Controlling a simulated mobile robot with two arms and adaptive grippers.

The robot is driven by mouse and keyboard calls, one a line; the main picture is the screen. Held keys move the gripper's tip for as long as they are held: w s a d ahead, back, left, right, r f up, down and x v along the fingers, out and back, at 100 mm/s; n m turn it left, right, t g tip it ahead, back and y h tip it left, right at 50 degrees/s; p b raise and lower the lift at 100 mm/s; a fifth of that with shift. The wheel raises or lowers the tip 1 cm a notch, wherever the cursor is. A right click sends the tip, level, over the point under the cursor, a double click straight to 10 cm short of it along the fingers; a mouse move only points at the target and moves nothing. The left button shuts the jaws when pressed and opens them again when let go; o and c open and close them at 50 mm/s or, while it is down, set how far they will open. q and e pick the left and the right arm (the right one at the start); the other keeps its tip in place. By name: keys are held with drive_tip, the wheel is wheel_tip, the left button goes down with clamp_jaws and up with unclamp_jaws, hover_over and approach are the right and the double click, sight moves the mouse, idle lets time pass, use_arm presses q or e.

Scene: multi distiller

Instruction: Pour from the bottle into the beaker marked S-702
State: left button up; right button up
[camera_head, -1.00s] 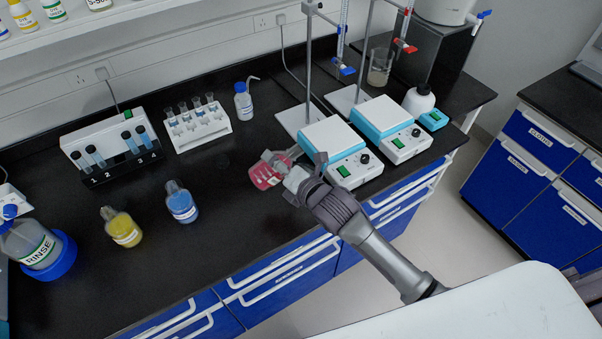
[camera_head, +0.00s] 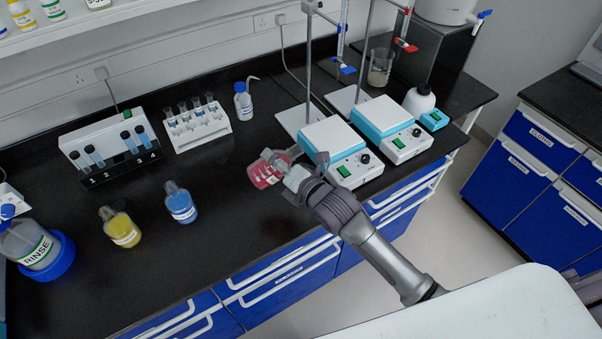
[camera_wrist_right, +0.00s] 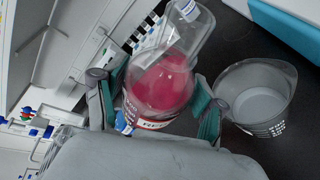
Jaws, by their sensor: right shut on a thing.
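My right gripper (camera_head: 284,170) is shut on a bottle of red liquid (camera_head: 266,174) and holds it tilted above the black bench, its clear neck toward the upper right. In the right wrist view the gripper's fingers (camera_wrist_right: 160,103) are on either side of the bottle (camera_wrist_right: 163,82); the red liquid lies in its body. A clear beaker (camera_wrist_right: 258,92) stands upright on the bench to the right of the bottle in that view, apart from it in the picture. The beaker's printed marking is too small to read. My left gripper is not in view.
Two white-and-blue hotplates (camera_head: 345,160) (camera_head: 392,135) with burette stands are right of the bottle. A blue bottle (camera_head: 181,204), a yellow bottle (camera_head: 121,229), a vial rack (camera_head: 197,125) and a rinse bottle (camera_head: 36,245) stand to the left. The front middle of the bench is clear.

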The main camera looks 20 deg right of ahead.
drive_tip(key=shift+a+r+b, duration=0.1)
drive_tip(key=shift+r+b, duration=0.15)
drive_tip(key=shift+b, duration=0.05)
idle(0.6)
drive_tip(key=shift+a+f+m+t+y+b, duration=0.1)
drive_tip(key=shift+f+m+t+y+b, duration=0.3)
drive_tip(key=shift+m+b, duration=0.75)
idle(1.5)
drive_tip(key=shift+a+f+m+y+b, duration=0.15)
drive_tip(key=shift+m+y+b, duration=0.3)
drive_tip(key=shift+b, duration=0.35)
idle(1.6)
drive_tip(key=shift+f+m+b, duration=0.4)
drive_tip(key=shift+f+b, duration=0.2)
drive_tip(key=shift+b, duration=0.2)
idle(1.2)
